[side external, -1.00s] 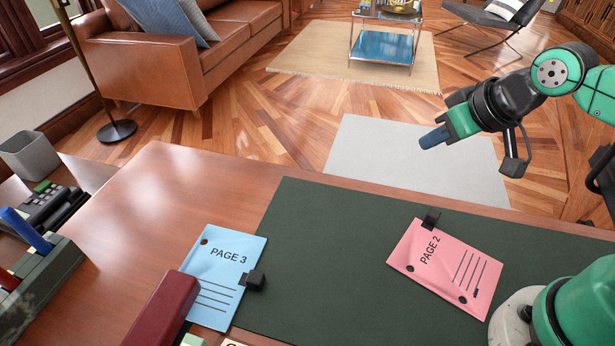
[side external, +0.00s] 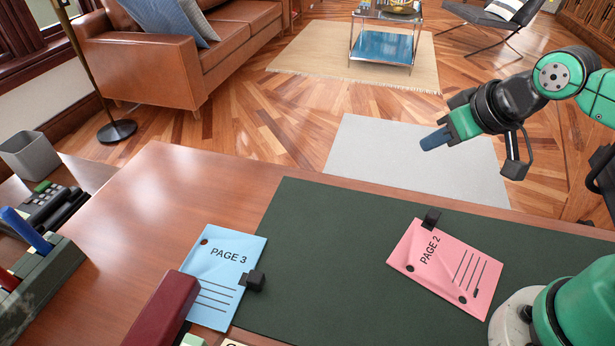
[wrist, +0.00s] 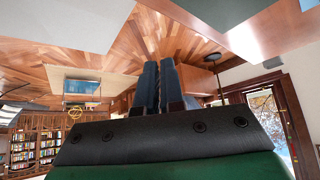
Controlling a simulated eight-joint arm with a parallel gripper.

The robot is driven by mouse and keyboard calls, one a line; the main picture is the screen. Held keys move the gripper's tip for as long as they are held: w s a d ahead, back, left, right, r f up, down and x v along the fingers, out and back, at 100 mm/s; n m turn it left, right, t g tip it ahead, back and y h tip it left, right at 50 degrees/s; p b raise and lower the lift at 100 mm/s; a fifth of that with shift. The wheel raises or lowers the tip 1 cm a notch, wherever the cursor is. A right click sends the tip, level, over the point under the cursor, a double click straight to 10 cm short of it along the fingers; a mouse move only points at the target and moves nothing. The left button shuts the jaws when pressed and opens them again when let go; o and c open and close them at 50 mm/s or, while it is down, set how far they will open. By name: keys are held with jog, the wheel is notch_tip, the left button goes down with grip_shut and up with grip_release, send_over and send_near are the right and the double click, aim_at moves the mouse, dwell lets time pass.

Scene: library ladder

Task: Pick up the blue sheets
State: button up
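The blue sheets (side external: 226,268), marked "PAGE 3", lie on the desk at the lower left of the side view, partly over the dark green mat. A black clip (side external: 253,281) grips their right edge, and a dark red object hides their lower left part. My gripper (side external: 434,139) is up at the right, beyond the far edge of the desk and well away from the sheets. In the wrist view its two blue fingers (wrist: 159,88) stand close together with a narrow gap and nothing between them. The sheets are not clear in the wrist view.
Pink sheets (side external: 446,267) marked "PAGE 2" with a black clip lie on the green mat (side external: 330,230). The dark red object (side external: 163,312) stands beside the blue sheets. A pen holder (side external: 40,270) is at the left edge. The mat between the sheets is clear.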

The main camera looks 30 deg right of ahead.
jog(key=o, duration=0.8)
jog(key=shift+o, duration=0.2)
jog(key=m+g, duration=0.7)
jog(key=m, duration=0.2)
send_over(255, 276)
notch_tip(255, 276, down, 7)
jog(key=shift+f, duration=2.9)
